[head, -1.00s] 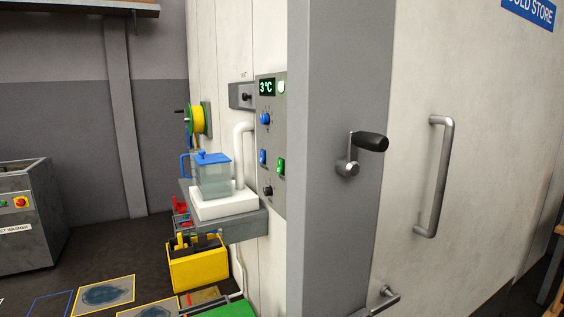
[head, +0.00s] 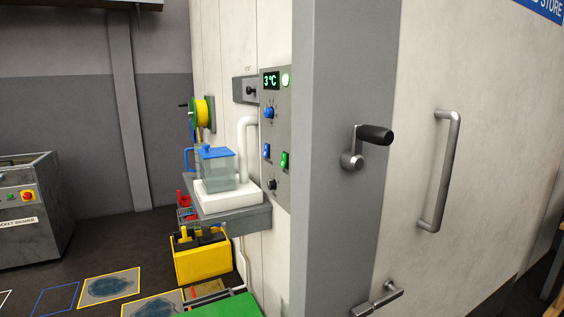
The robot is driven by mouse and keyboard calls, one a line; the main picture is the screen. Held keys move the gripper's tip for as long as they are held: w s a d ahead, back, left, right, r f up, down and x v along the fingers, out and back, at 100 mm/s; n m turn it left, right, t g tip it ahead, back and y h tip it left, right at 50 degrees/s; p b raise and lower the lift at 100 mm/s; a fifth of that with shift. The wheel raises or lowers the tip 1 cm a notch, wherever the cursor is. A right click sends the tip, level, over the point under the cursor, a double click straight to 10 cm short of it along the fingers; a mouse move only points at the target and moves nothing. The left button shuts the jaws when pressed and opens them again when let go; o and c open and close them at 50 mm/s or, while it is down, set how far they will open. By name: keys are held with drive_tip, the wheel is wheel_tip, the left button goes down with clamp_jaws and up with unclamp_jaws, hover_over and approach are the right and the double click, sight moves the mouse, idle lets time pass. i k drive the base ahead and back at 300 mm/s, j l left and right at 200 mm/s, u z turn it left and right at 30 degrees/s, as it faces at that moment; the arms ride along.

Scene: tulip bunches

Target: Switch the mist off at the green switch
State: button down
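The green switch (head: 285,160) sits low on the right side of a grey control panel (head: 278,205) on the cold store's wall. A blue switch (head: 266,151) is to its left. Above them are a blue knob (head: 268,112), a green "3 °C" display (head: 271,81) and a lit round lamp (head: 286,79). A black knob (head: 272,184) is below. I see the panel at a steep angle, and I cannot tell the switch's position. No mist is visible. My gripper is not in view.
A grey shelf (head: 235,219) holds a clear tank with a blue lid (head: 215,153) beside the panel. A grey door post (head: 335,230) and crank handle (head: 365,145) stand close on the right. A yellow crate (head: 203,264) is below the shelf.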

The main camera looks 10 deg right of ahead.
sight(283, 163)
drive_tip(key=z, duration=0.25)
drive_tip(key=i+j+z, duration=0.15)
drive_tip(key=j+z, duration=0.6)
drive_tip(key=j, duration=0.2)
drive_tip(key=j+z, duration=0.3)
drive_tip(key=j, duration=3.05)
